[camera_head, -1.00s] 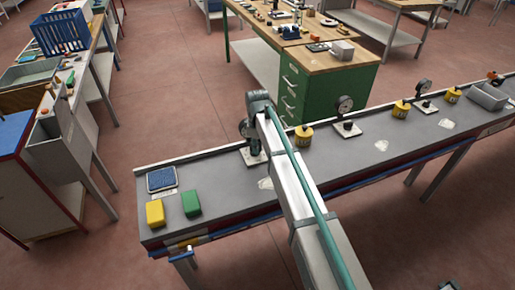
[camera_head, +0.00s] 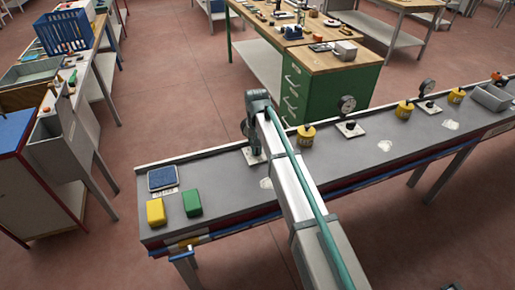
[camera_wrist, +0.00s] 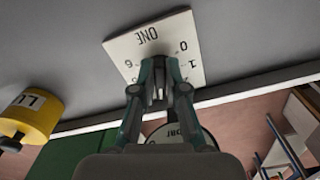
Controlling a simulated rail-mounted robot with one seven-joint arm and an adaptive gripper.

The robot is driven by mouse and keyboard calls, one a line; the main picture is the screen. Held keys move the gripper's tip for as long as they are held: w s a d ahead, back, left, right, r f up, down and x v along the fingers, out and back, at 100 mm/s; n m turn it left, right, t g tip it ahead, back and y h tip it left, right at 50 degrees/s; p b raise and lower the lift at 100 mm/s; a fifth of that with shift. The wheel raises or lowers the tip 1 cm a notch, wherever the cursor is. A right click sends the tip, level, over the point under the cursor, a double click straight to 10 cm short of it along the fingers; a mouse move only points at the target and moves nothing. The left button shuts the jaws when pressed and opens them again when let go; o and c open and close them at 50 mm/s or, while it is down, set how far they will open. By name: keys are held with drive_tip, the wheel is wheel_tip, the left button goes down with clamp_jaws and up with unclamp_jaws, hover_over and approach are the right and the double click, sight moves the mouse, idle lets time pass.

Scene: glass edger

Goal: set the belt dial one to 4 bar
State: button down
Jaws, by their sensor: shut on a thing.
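The belt dial's white plate (camera_wrist: 185,35) marked ONE is in the wrist view, with the numbers 0, 1 and 6 readable and others partly hidden. My gripper (camera_wrist: 159,95) is over the plate's middle, its fingers closed on the dial's knob, which they mostly hide. I cannot tell which number the knob points at. A round gauge (camera_wrist: 188,132) marked bar is mostly behind my gripper, its needle hidden. In the head view the plate (camera_head: 249,159) lies on the grey belt (camera_head: 222,182), mostly under my gripper (camera_head: 256,150). The gauge's edge (camera_head: 244,128) shows left of my wrist.
A yellow can (camera_head: 306,136) stands right of the dial; it also shows in the wrist view (camera_wrist: 35,108). Another dial plate (camera_head: 350,129) with a gauge (camera_head: 348,105) is further right. Yellow (camera_head: 155,212) and green (camera_head: 192,203) blocks lie at the belt's left end.

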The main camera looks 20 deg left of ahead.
drive_tip(key=shift+a+m, duration=0.15)
drive_tip(key=shift+m, duration=0.95)
drive_tip(key=shift+a+m, duration=0.1)
drive_tip(key=shift+m, duration=1)
drive_tip(key=c, duration=1.2)
unclamp_jaws()
drive_tip(key=shift+r, duration=0.15)
wheel_tip(320, 180, up, 12)
